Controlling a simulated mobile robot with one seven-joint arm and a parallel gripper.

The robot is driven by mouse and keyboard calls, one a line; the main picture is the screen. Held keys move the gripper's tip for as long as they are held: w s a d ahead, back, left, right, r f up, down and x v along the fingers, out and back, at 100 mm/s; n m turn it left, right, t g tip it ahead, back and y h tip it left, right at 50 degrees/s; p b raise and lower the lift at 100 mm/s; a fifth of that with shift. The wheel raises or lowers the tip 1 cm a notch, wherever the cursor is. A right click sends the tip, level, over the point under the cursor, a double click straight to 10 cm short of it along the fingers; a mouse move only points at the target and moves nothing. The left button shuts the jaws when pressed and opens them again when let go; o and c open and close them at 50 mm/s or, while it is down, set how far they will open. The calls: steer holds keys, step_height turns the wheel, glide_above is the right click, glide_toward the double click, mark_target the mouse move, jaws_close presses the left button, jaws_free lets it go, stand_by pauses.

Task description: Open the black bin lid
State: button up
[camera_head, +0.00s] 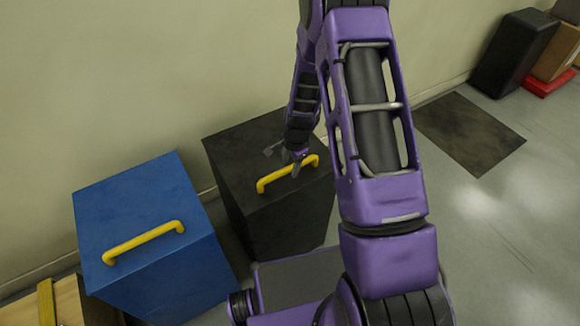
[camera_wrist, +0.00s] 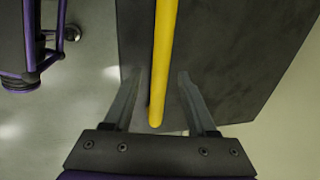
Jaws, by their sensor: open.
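The black bin (camera_head: 262,205) stands against the wall with its lid (camera_head: 240,150) shut. A yellow bar handle (camera_head: 273,184) runs along the front part of the lid. My gripper (camera_head: 292,165) is over the lid at the handle in the head view, partly hidden by my own arm. In the wrist view, my gripper (camera_wrist: 155,85) is open, with one finger on each side of the yellow handle (camera_wrist: 163,60). The handle passes between the fingers, and neither finger is clearly touching it. The black lid (camera_wrist: 225,50) lies beyond.
A blue bin (camera_head: 145,215) with a yellow handle stands left of the black bin. A wooden item (camera_head: 60,305) is at the lower left. A dark mat (camera_head: 470,130) lies on open floor to the right. Black, brown and red boxes (camera_head: 513,50) stand at the far right.

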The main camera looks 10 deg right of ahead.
steer(key=shift+w+f, duration=0.1)
steer(key=shift+f, duration=0.4)
jaws_close()
stand_by(1.2)
